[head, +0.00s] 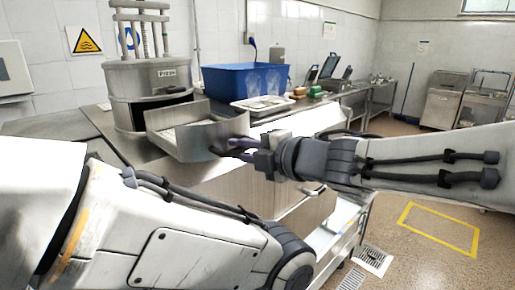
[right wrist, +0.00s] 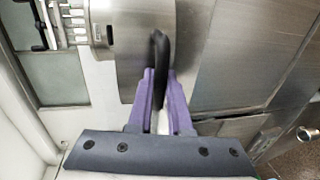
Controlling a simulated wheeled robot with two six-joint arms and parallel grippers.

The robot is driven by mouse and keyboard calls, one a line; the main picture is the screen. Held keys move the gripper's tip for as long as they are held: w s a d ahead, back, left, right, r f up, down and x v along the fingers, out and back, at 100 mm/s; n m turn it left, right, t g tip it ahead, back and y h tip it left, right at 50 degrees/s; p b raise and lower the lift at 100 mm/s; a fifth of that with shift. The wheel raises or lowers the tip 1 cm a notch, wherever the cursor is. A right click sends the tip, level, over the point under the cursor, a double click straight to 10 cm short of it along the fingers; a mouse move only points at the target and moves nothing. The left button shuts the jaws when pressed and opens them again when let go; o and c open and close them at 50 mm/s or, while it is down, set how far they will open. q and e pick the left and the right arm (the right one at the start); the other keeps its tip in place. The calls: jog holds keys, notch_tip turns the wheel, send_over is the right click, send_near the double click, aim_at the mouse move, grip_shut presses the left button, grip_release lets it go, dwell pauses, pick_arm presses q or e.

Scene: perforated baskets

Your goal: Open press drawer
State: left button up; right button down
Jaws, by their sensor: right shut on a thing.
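The press (head: 150,85) is a metal cylinder with upright screw posts, standing on the counter at the left in the head view. Its drawer (head: 195,137) sticks out from its lower front towards the right, so it stands open and its inside shows. My right gripper (head: 232,146) is at the drawer's curved front. In the right wrist view its purple fingers (right wrist: 160,88) are shut on the black drawer handle (right wrist: 159,52). The curved metal drawer front also shows there (right wrist: 135,55). My left arm crosses the lower left of the head view, but its gripper is not visible.
A blue basket (head: 245,80) and a white tray (head: 262,104) stand behind the drawer on the counter. Metal sink units (head: 445,100) stand at the far right. A yellow rectangle (head: 438,228) marks clear floor at the right.

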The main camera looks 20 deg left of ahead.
jog(key=c, duration=1.1)
grip_release()
jog(key=shift+w+d, duration=0.1)
jog(key=shift+d, duration=0.2)
jog(key=shift+a, duration=0.2)
jog(key=shift+d, duration=0.1)
jog(key=v, duration=1)
jog(key=shift+s+d, duration=0.15)
jog(key=shift+s, duration=0.05)
